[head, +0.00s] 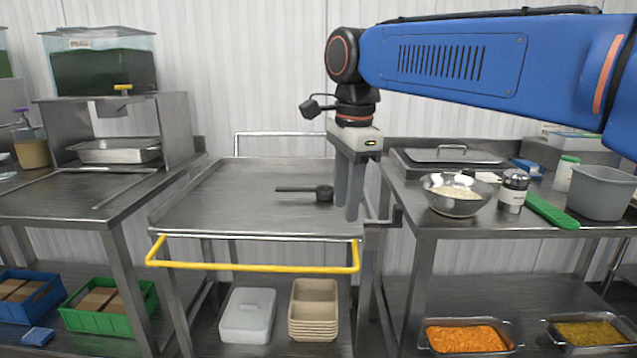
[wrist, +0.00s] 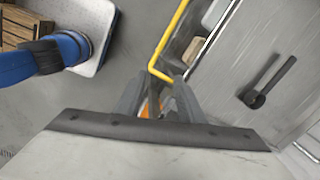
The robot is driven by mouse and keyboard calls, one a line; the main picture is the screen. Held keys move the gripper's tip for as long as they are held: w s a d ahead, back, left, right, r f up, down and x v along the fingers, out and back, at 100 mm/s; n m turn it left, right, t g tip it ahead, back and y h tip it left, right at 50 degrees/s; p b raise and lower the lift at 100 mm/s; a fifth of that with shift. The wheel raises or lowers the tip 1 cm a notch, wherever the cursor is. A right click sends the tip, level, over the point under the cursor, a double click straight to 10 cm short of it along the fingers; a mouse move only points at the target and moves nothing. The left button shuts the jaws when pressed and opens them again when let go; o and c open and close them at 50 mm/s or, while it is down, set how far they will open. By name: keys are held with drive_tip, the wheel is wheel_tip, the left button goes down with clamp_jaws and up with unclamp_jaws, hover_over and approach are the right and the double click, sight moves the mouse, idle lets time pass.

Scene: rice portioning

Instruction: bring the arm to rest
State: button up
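My gripper (head: 348,215) hangs from the blue arm with its fingers pointing down, at the right side of the steel cart top (head: 235,205). In the wrist view the two fingers (wrist: 160,80) stand apart with a gap between them, and nothing is held. A dark scoop (head: 323,192) lies on the cart top just left of the fingers in the head view, its handle pointing left. The scoop also shows in the wrist view (wrist: 255,99), apart from the fingers. A metal bowl (head: 452,207) with white rice stands on the right counter.
The cart has a yellow rail (head: 255,267) in front. Most of its top is clear. A left table (head: 70,195) stands beside it.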

drive_tip(key=s+d+f+n+t, duration=0.1)
drive_tip(key=s+d+f+n, duration=0.35)
drive_tip(key=d, duration=0.35)
drive_tip(key=s+d+f+n+t, duration=0.1)
drive_tip(key=s+d+f+n, duration=0.3)
drive_tip(key=d, duration=0.3)
drive_tip(key=s+d+f+n+t, duration=0.1)
drive_tip(key=s+d+f+n, duration=0.1)
drive_tip(key=s+d+f, duration=0.2)
drive_tip(key=s+d+f+n+t, duration=0.1)
drive_tip(key=s+d+f+n, duration=0.2)
drive_tip(key=s+f, duration=0.3)
wheel_tip(320, 180, down, 5)
drive_tip(key=shift+s+d+f+n, duration=0.15)
drive_tip(key=shift+s+d+n, duration=0.2)
drive_tip(key=shift+d, duration=0.5)
drive_tip(key=shift+c, duration=0.5)
